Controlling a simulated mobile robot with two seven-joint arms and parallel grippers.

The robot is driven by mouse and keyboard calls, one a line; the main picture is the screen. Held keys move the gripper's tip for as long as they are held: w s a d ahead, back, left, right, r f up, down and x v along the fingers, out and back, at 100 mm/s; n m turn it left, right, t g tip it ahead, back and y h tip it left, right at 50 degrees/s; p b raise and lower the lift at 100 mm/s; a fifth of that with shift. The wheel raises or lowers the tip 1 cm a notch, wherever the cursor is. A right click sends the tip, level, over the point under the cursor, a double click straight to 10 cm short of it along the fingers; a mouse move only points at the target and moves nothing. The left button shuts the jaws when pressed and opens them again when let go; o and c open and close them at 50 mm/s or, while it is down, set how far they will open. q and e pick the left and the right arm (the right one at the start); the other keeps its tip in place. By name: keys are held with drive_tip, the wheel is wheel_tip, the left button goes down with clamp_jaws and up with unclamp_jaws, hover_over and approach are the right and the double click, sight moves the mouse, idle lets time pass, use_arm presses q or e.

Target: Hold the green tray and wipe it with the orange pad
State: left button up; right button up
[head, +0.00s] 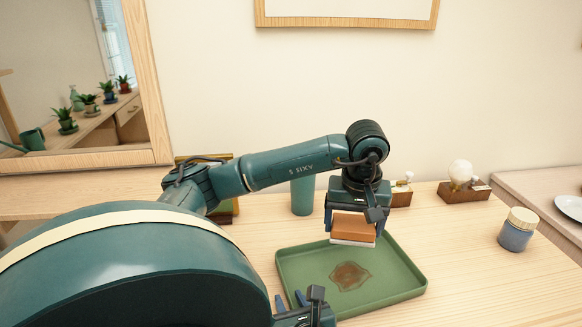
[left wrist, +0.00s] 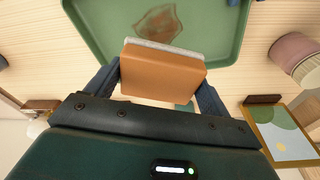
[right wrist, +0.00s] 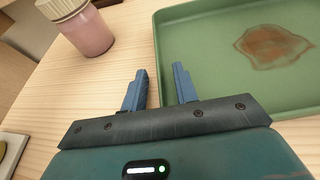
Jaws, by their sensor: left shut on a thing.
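The green tray (head: 300,272) lies on the wooden table with a brown stain (head: 350,276) on its floor; the stain also shows in the right wrist view (right wrist: 270,45). My left gripper (head: 355,222) is shut on the orange pad (head: 354,226), which has a pale underside. It holds the pad above the back part of the tray; the pad fills the left wrist view's middle (left wrist: 162,72). My right gripper (right wrist: 160,85) is open at the tray's near left side. Its blue fingers appear on either side of the tray's rim, and no contact is visible.
A teal cup (head: 302,197) stands behind the tray. A blue jar (head: 517,230) stands to the right. A pink jar (right wrist: 88,32) stands left of the tray. Wooden blocks with round bulbs (head: 463,184) sit at the back. Bare table lies right of the tray.

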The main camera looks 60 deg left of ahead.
drive_tip(key=shift+c, duration=0.2)
clamp_jaws()
idle(1.1)
